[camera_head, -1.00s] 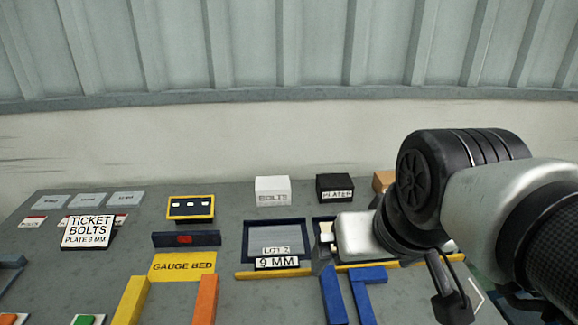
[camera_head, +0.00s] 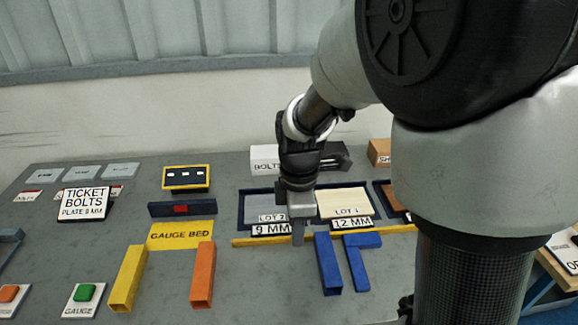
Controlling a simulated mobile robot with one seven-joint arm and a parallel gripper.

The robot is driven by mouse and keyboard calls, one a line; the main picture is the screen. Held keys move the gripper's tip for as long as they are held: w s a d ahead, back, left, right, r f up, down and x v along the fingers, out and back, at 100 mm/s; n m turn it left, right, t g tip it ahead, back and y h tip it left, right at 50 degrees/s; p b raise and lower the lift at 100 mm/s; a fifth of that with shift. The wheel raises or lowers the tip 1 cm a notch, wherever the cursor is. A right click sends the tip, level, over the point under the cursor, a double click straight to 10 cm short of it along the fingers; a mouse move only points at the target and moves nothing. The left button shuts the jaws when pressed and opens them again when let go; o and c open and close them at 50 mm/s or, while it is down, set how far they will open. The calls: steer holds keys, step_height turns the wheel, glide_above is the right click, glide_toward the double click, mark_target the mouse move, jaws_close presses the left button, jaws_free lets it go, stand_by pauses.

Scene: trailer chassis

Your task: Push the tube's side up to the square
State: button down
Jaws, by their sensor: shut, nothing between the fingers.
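A blue L-shaped piece (camera_head: 359,264), which looks like the square, lies on the grey table right of centre. A straight blue bar (camera_head: 328,264) lies close to its left, with a narrow gap between them. An orange bar (camera_head: 202,275) and a yellow bar (camera_head: 128,278) lie further left, roughly parallel, below the gauge bed plate. I cannot tell for certain which bar is the tube. My gripper (camera_head: 298,232) points down, shut and empty, just left of the straight blue bar's far end. I cannot tell whether it touches the bar. It hides part of the tray behind it.
Behind the gripper are the 9 MM tray (camera_head: 257,207) and the 12 MM tray (camera_head: 344,203), with a yellow strip (camera_head: 245,241) along their front. The yellow gauge bed plate (camera_head: 181,235) is left. The table between the orange and blue bars is clear.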

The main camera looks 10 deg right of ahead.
mark_target(330, 258)
step_height(330, 258, down, 11)
steer(key=b, duration=0.2)
steer(key=shift+s+r+b, duration=0.1)
steer(key=shift+r+b, duration=0.1)
steer(key=shift+b, duration=0.1)
steer(key=d, duration=0.2)
steer(key=shift+d+r, duration=0.25)
steer(key=shift+d, duration=0.75)
steer(key=shift+d+b, duration=0.85)
steer(key=shift+d, duration=1.15)
